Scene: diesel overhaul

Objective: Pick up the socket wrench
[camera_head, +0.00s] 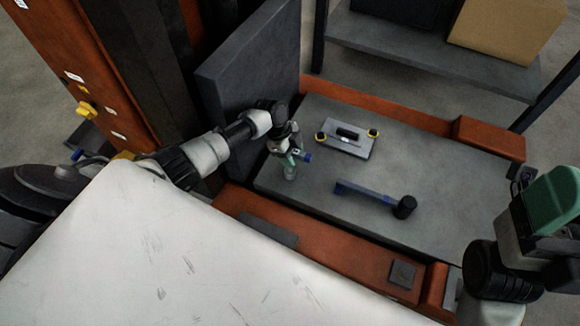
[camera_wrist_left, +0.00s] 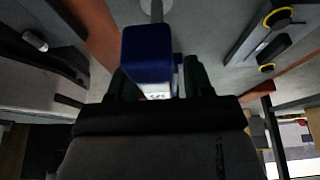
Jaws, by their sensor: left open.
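The socket wrench (camera_head: 365,193), a bar with blue parts and a black round head at its right end, lies on the grey bench top (camera_head: 450,185). My left gripper (camera_head: 291,165) is over the left part of the bench, to the left of the wrench and apart from it. Its jaws are open. In the left wrist view, a blue block (camera_wrist_left: 147,50) shows by the dark green fingers; I cannot tell what it belongs to. My right arm shows at the right edge, with a green part of the gripper (camera_head: 552,203); its fingertips are not clear.
A grey plate (camera_head: 358,151) with yellow-ringed black knobs lies behind the wrench; it also shows in the left wrist view (camera_wrist_left: 245,40). A dark upright panel (camera_head: 250,80) stands left of the bench. A shelf (camera_head: 430,60) with a cardboard box (camera_head: 505,30) is behind. The bench right of the wrench is clear.

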